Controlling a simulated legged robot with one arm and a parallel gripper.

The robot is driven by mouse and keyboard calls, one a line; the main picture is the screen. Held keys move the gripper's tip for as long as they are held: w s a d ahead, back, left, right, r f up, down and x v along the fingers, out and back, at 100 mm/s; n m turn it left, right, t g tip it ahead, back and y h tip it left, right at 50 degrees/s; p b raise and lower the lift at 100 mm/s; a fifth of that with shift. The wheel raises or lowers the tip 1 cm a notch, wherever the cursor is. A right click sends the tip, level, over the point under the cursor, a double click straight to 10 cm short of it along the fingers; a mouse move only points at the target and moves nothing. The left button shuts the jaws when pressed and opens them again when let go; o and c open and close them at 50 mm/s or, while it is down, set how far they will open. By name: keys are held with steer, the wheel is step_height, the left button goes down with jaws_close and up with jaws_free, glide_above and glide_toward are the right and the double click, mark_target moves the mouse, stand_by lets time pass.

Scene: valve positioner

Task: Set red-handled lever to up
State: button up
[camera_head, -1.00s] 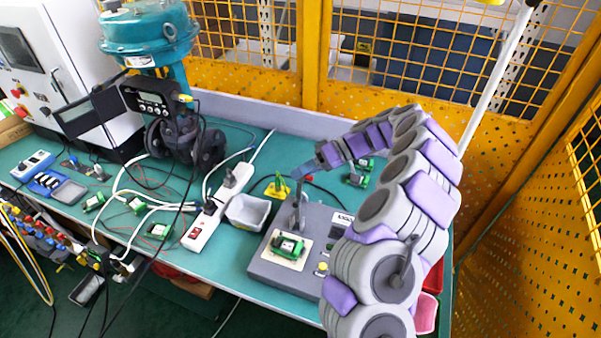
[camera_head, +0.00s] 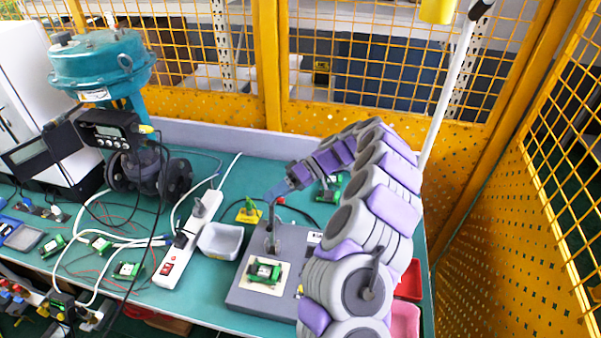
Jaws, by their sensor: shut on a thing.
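A grey fixture (camera_head: 240,299) stands on the green bench with a small green circuit board (camera_head: 264,271) on its pale plate. A dark grey upright lever arm (camera_head: 271,233) rises at the back of the fixture. A small red knob (camera_head: 280,200) shows just right of the lever's top, right at my gripper. My gripper (camera_head: 274,194) reaches down from the right and is shut on the lever near its top. The fingertips and their exact grip on the handle are small and partly hidden.
A grey bin (camera_head: 221,241) and a white power strip (camera_head: 187,244) lie left of the fixture. A yellow-based green part (camera_head: 249,211) stands close behind. A teal valve actuator (camera_head: 102,66) is at the left. Yellow mesh fencing (camera_head: 480,210) bounds the back and right.

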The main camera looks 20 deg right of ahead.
steer(key=p+v, duration=0.9)
steer(key=v, duration=0.6)
steer(key=shift+d+r+p, duration=0.2)
steer(key=shift+d+p, duration=0.15)
stand_by(0.7)
steer(key=shift+s+d, duration=0.1)
steer(key=shift+d, duration=0.05)
